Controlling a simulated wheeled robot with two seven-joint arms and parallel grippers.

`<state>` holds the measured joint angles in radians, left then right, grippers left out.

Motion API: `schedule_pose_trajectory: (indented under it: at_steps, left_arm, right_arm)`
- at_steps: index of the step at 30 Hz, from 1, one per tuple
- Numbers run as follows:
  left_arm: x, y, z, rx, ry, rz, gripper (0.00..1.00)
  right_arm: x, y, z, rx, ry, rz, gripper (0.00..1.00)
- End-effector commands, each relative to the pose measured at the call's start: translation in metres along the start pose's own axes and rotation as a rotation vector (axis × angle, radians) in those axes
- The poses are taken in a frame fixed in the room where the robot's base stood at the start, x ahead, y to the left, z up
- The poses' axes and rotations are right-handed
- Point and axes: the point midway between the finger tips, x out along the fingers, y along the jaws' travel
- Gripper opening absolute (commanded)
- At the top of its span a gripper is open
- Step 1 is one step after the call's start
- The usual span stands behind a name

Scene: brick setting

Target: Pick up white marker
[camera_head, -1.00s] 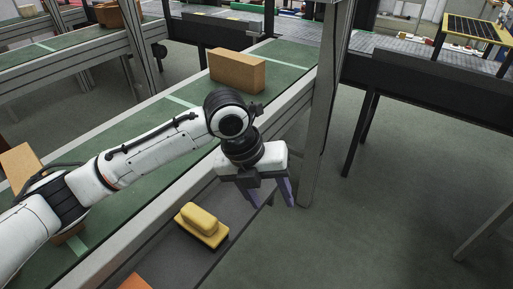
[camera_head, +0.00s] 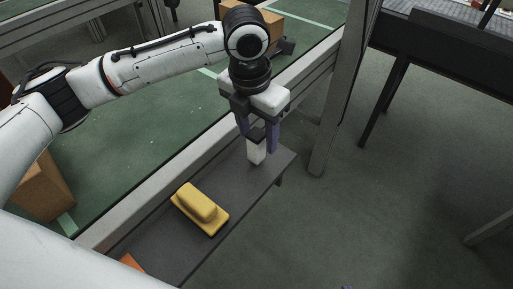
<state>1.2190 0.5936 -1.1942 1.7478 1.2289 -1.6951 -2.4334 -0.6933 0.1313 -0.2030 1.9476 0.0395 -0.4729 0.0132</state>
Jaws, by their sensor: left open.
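A white marker (camera_head: 256,153), thick and block-like with a dark upper part, stands on the narrow dark shelf (camera_head: 180,240) near its far right end. My left gripper (camera_head: 257,140) is pointing down over it, open, with one purple finger on each side of the marker. The fingers overlap the marker's upper part in the picture, and I cannot tell whether they touch it. My right gripper is not recognisable in view.
A grey post (camera_head: 345,90) stands right of the gripper.

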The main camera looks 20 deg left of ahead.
Motion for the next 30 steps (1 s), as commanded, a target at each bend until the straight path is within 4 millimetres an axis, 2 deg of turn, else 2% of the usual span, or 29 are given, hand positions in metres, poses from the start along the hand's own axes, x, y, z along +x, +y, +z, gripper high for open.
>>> schedule_pose_trajectory:
  at_steps: [1, 6, 15, 17, 23, 24, 30]
  left_arm:
    - [0.01, 0.0, -0.005, 0.0, 0.004, 0.0, 0.5]
    - [0.032, -0.001, -0.006, -0.001, 0.002, 0.0, 0.5]
    - [0.036, -0.001, -0.006, 0.0, 0.0, -0.001, 0.5]
    - [0.036, -0.001, -0.006, 0.0, 0.0, -0.001, 0.42]
    - [0.036, -0.001, -0.006, 0.0, 0.0, -0.001, 0.08]
    - [0.036, -0.001, -0.005, 0.0, -0.001, -0.001, 0.05]
    - [0.035, -0.001, -0.005, 0.0, -0.001, -0.001, 0.05]
  right_arm:
    - [0.001, 0.0, 0.0, -0.001, 0.002, -0.001, 0.0]
    - [0.002, -0.001, -0.003, -0.003, 0.009, -0.002, 0.0]
    - [0.003, 0.0, -0.009, -0.005, 0.019, -0.001, 0.0]
    - [0.003, 0.0, -0.009, -0.004, 0.019, -0.001, 0.0]
    - [0.003, 0.0, -0.009, -0.004, 0.019, -0.001, 0.0]
    - [0.003, 0.0, -0.009, -0.004, 0.019, -0.001, 0.0]
    - [0.002, 0.0, -0.007, -0.003, 0.017, -0.001, 0.0]
